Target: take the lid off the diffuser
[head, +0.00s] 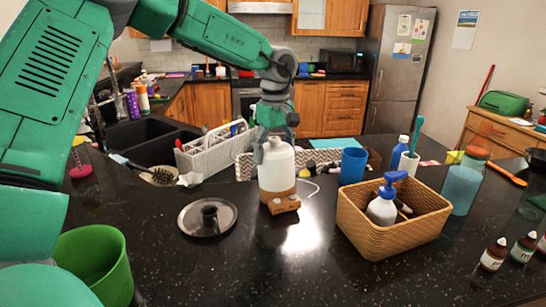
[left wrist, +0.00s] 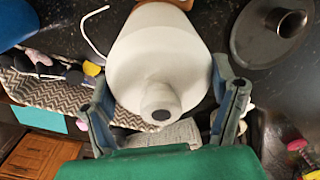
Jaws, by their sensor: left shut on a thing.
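The diffuser stands upright on the dark counter in the middle of the head view. It has a white bottle-shaped lid (head: 277,172) over a wood-brown base (head: 283,203). My left gripper (head: 273,143) comes down from above, shut on the upper part of the lid. In the left wrist view the white lid (left wrist: 158,58) lies between the two fingers of my left gripper (left wrist: 165,90). No gap shows between lid and base in the head view. The base is mostly hidden behind the lid in the left wrist view. My right gripper is out of view.
A round metal dish (head: 190,222) lies left of the diffuser. A wicker basket (head: 385,240) with a blue-topped pump bottle (head: 382,208) stands right. A blue cup (head: 353,166) and grey dish rack (head: 214,150) are behind. A green bin (head: 95,262) stands front left.

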